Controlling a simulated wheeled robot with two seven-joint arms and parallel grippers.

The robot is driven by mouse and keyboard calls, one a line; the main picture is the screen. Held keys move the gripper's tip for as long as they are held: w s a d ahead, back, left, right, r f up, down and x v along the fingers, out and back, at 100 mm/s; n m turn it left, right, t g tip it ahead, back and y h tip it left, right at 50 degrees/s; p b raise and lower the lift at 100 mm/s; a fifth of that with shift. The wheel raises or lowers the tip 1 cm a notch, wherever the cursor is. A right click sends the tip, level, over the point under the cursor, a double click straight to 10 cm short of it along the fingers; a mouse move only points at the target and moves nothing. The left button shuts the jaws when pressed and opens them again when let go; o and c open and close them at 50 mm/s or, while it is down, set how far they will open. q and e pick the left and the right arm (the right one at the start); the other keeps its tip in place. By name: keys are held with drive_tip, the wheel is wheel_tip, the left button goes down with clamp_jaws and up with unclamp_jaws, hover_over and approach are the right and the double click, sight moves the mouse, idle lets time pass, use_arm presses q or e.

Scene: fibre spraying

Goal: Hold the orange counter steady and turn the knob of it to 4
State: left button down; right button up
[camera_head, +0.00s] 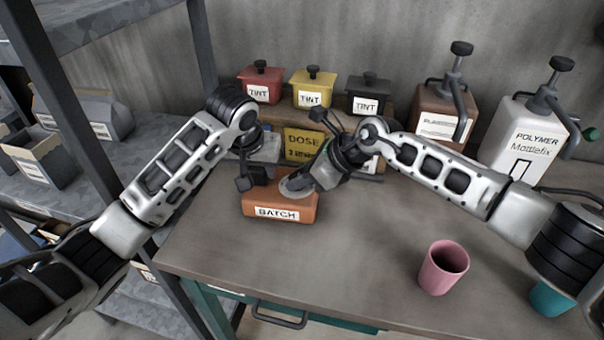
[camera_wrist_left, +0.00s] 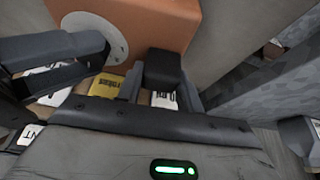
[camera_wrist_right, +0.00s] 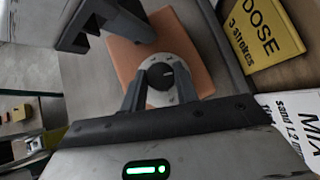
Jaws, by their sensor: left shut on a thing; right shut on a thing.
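The orange counter (camera_head: 262,196), labelled BATCH, sits on the table with a pale round dial on top. My left gripper (camera_head: 246,180) is shut on the counter's body at its left end; the far finger is partly hidden. In the left wrist view the orange body (camera_wrist_left: 160,22) lies at the fingers, with part of the dial (camera_wrist_left: 112,38) showing. My right gripper (camera_head: 298,182) comes down over the dial. In the right wrist view its fingers are shut on the dark knob (camera_wrist_right: 160,75) at the dial's centre. The number that the knob points to is too small to read.
Behind stand a yellow DOSE sign (camera_head: 303,143) and red (camera_head: 260,88), yellow (camera_head: 313,90) and dark (camera_head: 369,96) TINT pots. Brown (camera_head: 440,115) and white (camera_head: 520,140) pump bottles stand back right. A pink cup (camera_head: 442,268) is front right. The table's front middle is clear.

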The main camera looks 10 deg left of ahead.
drive_tip(key=m+t, duration=0.1)
drive_tip(key=m, duration=0.1)
drive_tip(key=m+t+h, duration=0.1)
drive_tip(key=m+t, duration=0.1)
drive_tip(key=m, duration=0.1)
drive_tip(key=shift+s+a+m+t+h, duration=0.1)
drive_tip(key=shift+s+m+t+h, duration=0.2)
drive_tip(key=shift+t+h, duration=0.1)
use_arm(q)
drive_tip(key=shift+a, duration=0.1)
use_arm(e)
drive_tip(key=shift+m, duration=0.3)
use_arm(q)
drive_tip(key=shift+r, duration=0.1)
use_arm(e)
drive_tip(key=o, duration=1)
drive_tip(key=shift+r, duration=0.1)
drive_tip(key=v, duration=1.2)
drive_tip(key=shift+s+a, duration=0.1)
drive_tip(key=shift+s, duration=0.05)
use_arm(q)
drive_tip(key=c, duration=0.8)
unclamp_jaws()
drive_tip(key=shift+c, duration=0.2)
